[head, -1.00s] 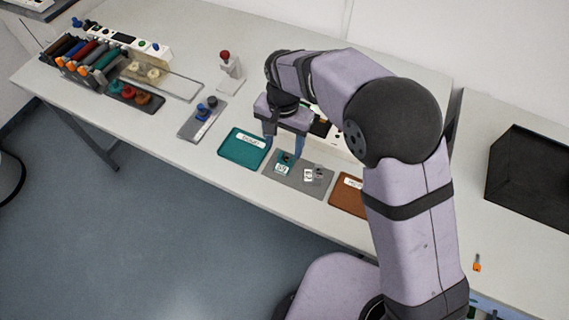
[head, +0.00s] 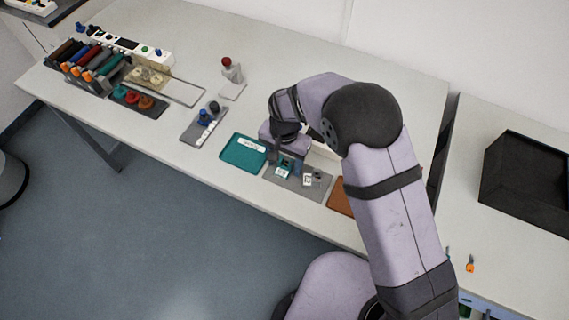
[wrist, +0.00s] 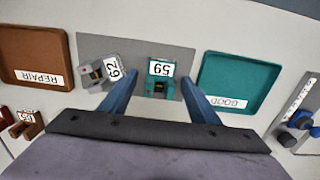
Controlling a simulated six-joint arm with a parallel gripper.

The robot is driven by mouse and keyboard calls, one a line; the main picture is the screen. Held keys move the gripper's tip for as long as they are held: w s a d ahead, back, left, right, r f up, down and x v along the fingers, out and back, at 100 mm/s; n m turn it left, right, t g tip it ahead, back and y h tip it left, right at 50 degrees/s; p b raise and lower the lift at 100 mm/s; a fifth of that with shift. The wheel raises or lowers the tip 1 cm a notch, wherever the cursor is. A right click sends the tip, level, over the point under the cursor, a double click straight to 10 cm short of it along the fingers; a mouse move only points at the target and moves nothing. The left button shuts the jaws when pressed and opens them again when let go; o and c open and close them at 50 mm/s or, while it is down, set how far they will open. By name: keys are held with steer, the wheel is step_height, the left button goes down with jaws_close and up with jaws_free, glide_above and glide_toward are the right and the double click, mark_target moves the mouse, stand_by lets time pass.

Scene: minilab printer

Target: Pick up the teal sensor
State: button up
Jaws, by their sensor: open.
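The teal sensor (wrist: 160,84) lies on the grey mat (wrist: 95,42) in the wrist view, with a white label reading 59. It also shows in the head view (head: 283,170), small and partly below my gripper. My gripper (wrist: 161,77) is open, with one blue finger on each side of the teal sensor. I cannot tell whether either finger touches it. A grey sensor (wrist: 97,72) labelled 62 lies on the same mat, close beside the left finger in the wrist view.
A teal GOOD tray (wrist: 240,80) and a brown REPAIR tray (wrist: 35,50) flank the mat. A grey plate with blue and black knobs (head: 205,122) and a spool rack (head: 85,62) stand further left in the head view. The table's front edge is near.

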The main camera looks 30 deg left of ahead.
mark_target(284, 168)
steer(key=shift+f, duration=0.2)
steer(key=c, duration=1.1)
steer(key=shift+c, duration=0.2)
steer(key=shift+r, duration=0.15)
step_height(284, 168, up, 10)
steer(key=b, duration=0.3)
